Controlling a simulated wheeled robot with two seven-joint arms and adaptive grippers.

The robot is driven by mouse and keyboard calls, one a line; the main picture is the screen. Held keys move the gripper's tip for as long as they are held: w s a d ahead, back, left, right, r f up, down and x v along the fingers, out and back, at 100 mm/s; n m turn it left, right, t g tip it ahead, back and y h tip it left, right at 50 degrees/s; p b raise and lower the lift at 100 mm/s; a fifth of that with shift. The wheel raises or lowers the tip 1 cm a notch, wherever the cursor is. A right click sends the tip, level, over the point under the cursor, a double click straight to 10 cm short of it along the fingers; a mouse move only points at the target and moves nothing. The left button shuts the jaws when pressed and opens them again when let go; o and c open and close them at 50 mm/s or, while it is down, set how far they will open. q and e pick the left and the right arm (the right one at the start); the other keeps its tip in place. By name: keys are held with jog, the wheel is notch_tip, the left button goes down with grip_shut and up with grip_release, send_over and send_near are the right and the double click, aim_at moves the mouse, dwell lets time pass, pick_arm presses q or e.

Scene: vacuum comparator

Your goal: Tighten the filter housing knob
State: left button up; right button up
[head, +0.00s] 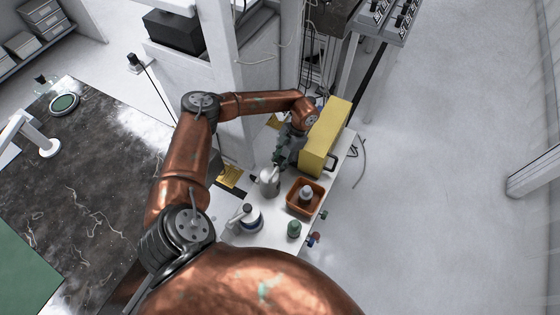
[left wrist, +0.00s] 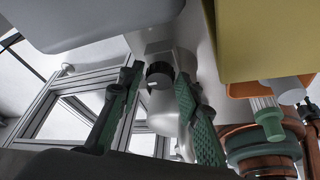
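My left gripper (head: 279,156) hangs over the white bench beside the yellow box, above a grey-white canister (head: 268,181). In the left wrist view, its two green-padded fingers (left wrist: 158,88) are spread apart. A black knob (left wrist: 159,73) on a pale housing (left wrist: 166,110) shows between the fingertips, with gaps visible on both sides. I take this to be the filter housing knob; I cannot tell how tight it is. My right gripper is in neither view.
The yellow box (head: 325,135) stands close to the gripper's right. A dark marble table (head: 75,180) lies left.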

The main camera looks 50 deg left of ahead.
pick_arm(q)
jog(key=v, duration=1.2)
dwell(0.4)
